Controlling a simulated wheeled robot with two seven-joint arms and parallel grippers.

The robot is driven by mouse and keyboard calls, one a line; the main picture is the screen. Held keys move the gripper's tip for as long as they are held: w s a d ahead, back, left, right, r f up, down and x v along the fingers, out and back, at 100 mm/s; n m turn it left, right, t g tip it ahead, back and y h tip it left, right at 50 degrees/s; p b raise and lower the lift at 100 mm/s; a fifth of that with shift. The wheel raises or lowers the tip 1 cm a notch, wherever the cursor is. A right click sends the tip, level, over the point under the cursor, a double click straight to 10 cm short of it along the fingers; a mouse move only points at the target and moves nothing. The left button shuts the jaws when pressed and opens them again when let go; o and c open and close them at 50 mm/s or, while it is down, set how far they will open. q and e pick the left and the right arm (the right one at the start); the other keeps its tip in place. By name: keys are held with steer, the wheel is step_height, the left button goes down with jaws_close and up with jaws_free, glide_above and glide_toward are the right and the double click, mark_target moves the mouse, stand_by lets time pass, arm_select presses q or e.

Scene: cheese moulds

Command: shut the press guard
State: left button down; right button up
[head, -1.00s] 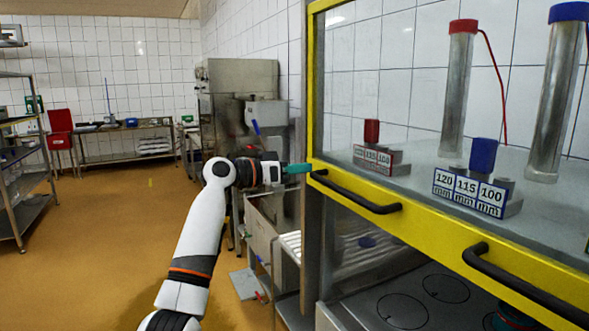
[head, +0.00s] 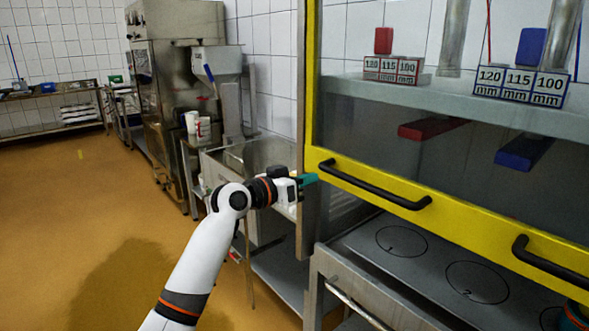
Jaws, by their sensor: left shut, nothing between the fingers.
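The press guard is a clear pane in a yellow frame (head: 470,222) with two black handles (head: 375,186). It hangs over the front of the press, with its bottom bar above the grey press bed (head: 420,262) and an open gap below. My left gripper (head: 306,180) has teal fingers, shut and empty.
Behind the pane, a shelf (head: 450,100) carries number blocks (head: 520,85); red (head: 432,128) and blue (head: 524,152) plates hang beneath. A steel sink (head: 250,155) and machine (head: 170,90) stand left of the press. Floor (head: 90,220) at left is open.

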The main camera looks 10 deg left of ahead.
arm_select(q)
steer(key=shift+r, duration=0.5)
arm_select(e)
steer(key=shift+d+r, duration=0.15)
steer(key=shift+d, duration=0.35)
arm_select(q)
steer(key=shift+d, duration=0.1)
arm_select(e)
steer(key=shift+a, duration=0.1)
steer(key=shift+a, duration=0.55)
arm_select(q)
steer(key=shift+r, duration=0.1)
arm_select(e)
steer(key=shift+d, duration=0.15)
